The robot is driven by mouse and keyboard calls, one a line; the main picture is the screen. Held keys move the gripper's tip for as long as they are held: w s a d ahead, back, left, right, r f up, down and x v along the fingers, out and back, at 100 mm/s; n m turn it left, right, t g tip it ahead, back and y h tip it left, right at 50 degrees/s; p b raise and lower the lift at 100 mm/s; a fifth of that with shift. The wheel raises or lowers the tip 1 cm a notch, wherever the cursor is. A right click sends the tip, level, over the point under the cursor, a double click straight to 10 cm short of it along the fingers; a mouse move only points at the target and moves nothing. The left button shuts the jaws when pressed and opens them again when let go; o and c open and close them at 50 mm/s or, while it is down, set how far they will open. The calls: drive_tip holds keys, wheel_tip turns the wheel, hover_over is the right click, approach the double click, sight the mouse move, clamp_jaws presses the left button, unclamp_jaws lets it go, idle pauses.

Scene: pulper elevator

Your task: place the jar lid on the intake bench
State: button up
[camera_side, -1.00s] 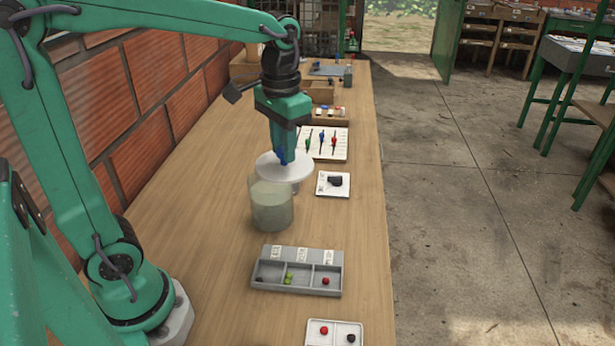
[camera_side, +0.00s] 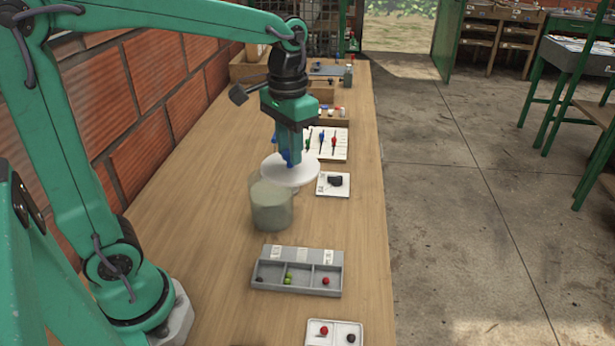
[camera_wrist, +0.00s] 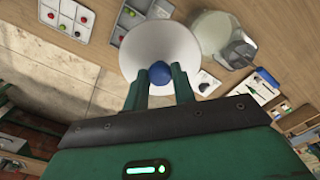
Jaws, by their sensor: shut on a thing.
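The jar lid (camera_side: 296,173) is a white disc with a blue knob on top. My gripper (camera_side: 287,158) is shut on the knob and holds the lid roughly level above the wooden bench (camera_side: 200,220). In the wrist view the lid (camera_wrist: 160,40) fills the space past my fingers, with the blue knob (camera_wrist: 159,74) between the fingertips. How high the lid is above the bench is hard to tell.
A grey three-compartment tray (camera_side: 297,288) and a white tray (camera_side: 335,328) hold small berries. A white card with a dark item (camera_side: 333,183) lies right of the lid. A board with colored tools (camera_side: 325,143) is behind. Bare bench lies to the left.

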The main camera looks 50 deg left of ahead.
drive_tip(key=w+d+f, duration=0.8)
drive_tip(key=d+f, duration=0.2)
drive_tip(key=f, duration=0.1)
drive_tip(key=shift+w+a+f, duration=1.1)
drive_tip(key=shift+a+f, duration=0.45)
drive_tip(key=shift+f, duration=0.3)
drive_tip(key=shift+w+a+f, duration=1.1)
drive_tip(key=shift+a+f, duration=0.5)
drive_tip(key=shift+f, duration=0.2)
drive_tip(key=shift+w+a+f, duration=1.1)
drive_tip(key=shift+a+f, duration=0.45)
drive_tip(key=shift+f, duration=0.3)
drive_tip(key=shift+f, duration=0.15)
drive_tip(key=o, duration=1)
wheel_tip(320, 180, up, 12)
drive_tip(key=shift+r, duration=0.2)
